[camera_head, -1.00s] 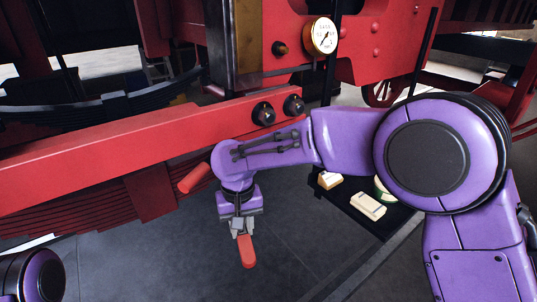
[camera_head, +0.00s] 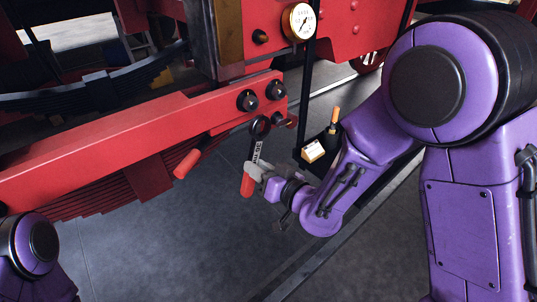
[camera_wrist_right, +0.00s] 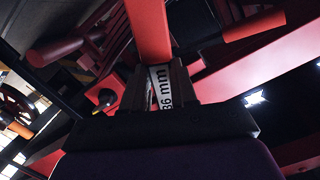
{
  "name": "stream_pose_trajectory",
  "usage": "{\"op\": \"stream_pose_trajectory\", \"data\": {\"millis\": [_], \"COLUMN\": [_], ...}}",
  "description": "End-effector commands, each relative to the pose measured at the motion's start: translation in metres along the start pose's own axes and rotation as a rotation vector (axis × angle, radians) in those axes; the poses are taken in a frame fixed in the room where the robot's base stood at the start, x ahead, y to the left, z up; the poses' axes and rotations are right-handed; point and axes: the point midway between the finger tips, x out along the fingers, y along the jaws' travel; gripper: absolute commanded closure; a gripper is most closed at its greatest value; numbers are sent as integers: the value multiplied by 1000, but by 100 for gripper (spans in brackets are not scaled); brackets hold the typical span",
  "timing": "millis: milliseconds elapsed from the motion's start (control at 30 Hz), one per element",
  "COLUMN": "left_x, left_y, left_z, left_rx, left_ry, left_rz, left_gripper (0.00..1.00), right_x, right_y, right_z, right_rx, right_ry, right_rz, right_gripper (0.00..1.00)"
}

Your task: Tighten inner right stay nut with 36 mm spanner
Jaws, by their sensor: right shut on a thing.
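Two dark round nuts sit side by side near the right end of the red beam, a left nut (camera_head: 247,100) and a right nut (camera_head: 275,90). I cannot tell which is the inner right stay nut. My right gripper (camera_head: 256,174) is shut on the spanner (camera_head: 258,150), close to its red handle. The spanner stands nearly upright, with its dark ring head (camera_head: 260,127) just below the nuts and seemingly apart from them. In the right wrist view the spanner's "36 mm" label (camera_wrist_right: 161,88) shows between the fingers. My left gripper is out of view.
A red-ended grip (camera_head: 187,164) sticks out below the red beam (camera_head: 120,145). A dark tray with a cream block (camera_head: 312,151) lies behind my right arm. A gauge (camera_head: 299,21) is above the beam. The floor in front is clear.

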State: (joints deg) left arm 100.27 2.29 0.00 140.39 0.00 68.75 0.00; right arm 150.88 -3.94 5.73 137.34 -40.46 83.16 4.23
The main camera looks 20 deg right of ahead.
Motion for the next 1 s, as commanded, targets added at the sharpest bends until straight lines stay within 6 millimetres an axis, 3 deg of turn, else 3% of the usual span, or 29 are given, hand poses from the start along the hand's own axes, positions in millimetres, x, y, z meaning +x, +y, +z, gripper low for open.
{"op": "stream_pose_trajectory", "data": {"millis": [100,267,800,1000], "left_x": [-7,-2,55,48], "left_y": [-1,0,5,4], "left_z": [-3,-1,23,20], "left_rx": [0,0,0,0], "left_ry": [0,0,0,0], "left_rz": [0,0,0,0], "left_gripper": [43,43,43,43], "right_x": [-20,-28,-4,16], "right_y": [-5,-5,-3,-6], "right_z": [-24,-31,-32,-39], "right_rx": [2,3,6,7], "right_ry": [92,137,141,135], "right_rz": [-10,-13,-13,-11], "right_gripper": [100,100,100,100]}}
